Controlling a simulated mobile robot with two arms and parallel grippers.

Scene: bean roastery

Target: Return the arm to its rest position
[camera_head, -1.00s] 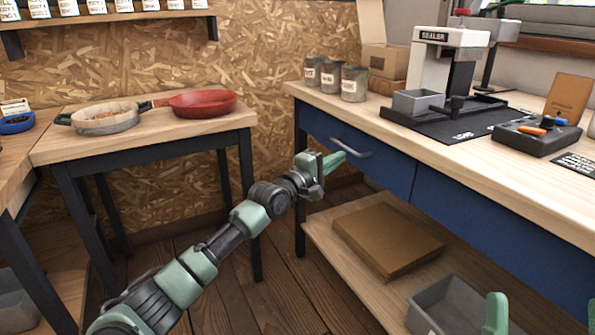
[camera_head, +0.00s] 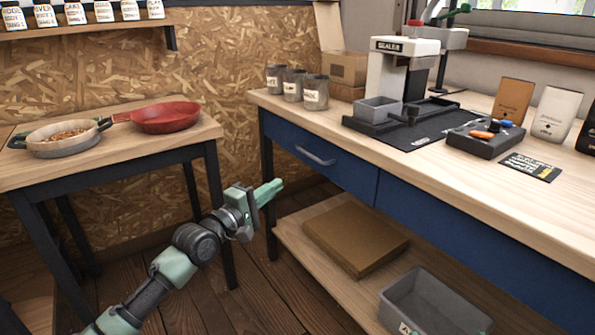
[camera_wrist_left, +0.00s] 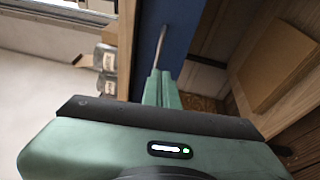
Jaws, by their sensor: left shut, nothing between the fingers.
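My left arm comes in from the lower left in the head view. Its gripper (camera_head: 270,192) is shut and empty, in front of the blue workbench and to the left of the drawer handle (camera_head: 316,156). In the left wrist view the two green fingers (camera_wrist_left: 161,88) lie together, with the blue drawer front (camera_wrist_left: 170,30) beyond them and the handle (camera_wrist_left: 154,48) past their tips. The drawer looks shut.
A side table (camera_head: 110,165) at left holds a red pan (camera_head: 165,117) and a sieve-like pan (camera_head: 62,138).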

